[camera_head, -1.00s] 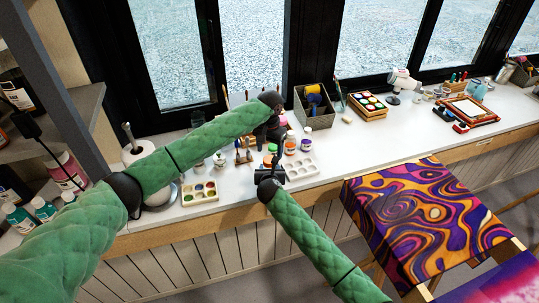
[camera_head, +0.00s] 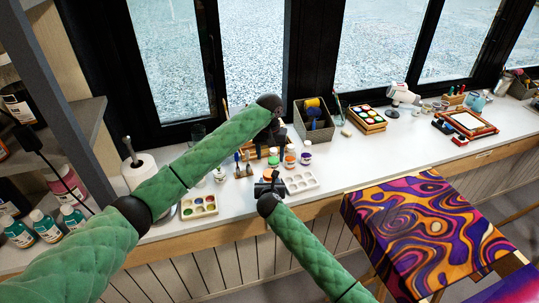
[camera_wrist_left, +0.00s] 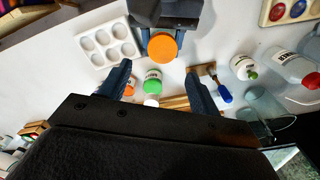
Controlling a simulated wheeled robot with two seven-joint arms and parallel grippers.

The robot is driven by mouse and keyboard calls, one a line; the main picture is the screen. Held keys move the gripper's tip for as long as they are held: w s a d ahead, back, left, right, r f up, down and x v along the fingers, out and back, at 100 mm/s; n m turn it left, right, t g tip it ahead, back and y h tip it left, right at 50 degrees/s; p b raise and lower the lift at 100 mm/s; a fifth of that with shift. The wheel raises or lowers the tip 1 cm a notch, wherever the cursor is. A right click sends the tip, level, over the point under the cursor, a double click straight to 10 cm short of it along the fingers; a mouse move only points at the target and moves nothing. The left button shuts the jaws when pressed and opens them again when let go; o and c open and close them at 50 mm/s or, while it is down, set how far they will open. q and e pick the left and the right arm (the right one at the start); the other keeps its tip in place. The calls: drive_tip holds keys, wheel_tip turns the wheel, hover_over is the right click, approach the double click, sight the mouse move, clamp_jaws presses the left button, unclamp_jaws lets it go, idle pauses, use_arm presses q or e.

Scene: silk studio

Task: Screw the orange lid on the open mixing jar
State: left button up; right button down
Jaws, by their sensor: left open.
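The orange lid (camera_wrist_left: 162,46) shows as a round disc from above in the left wrist view, between the two fingers of my right gripper (camera_wrist_left: 163,32). The mixing jar's body is not visible; the lid would hide anything below it. In the head view my right gripper (camera_head: 269,180) is low at the counter's front, with a bit of orange just above it. My left gripper (camera_head: 275,133) is above and behind it. In the left wrist view its fingers (camera_wrist_left: 160,88) are spread wide and empty, apart from the lid.
A green jar (camera_wrist_left: 153,82) stands on the counter behind the lid. An orange jar (camera_head: 290,160) and a white palette (camera_head: 302,181) are close to my right gripper. A paint tray (camera_head: 198,206) lies to the left. Open counter (camera_head: 375,155) extends right.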

sight(270, 173)
use_arm(q)
drive_tip(key=shift+a+n, duration=0.1)
drive_tip(key=shift+n, duration=0.4)
drive_tip(key=shift+f, duration=0.1)
drive_tip(key=shift+s+f, duration=0.1)
drive_tip(key=shift+f, duration=3.85)
drive_tip(key=c, duration=1)
drive_tip(key=m, duration=0.6)
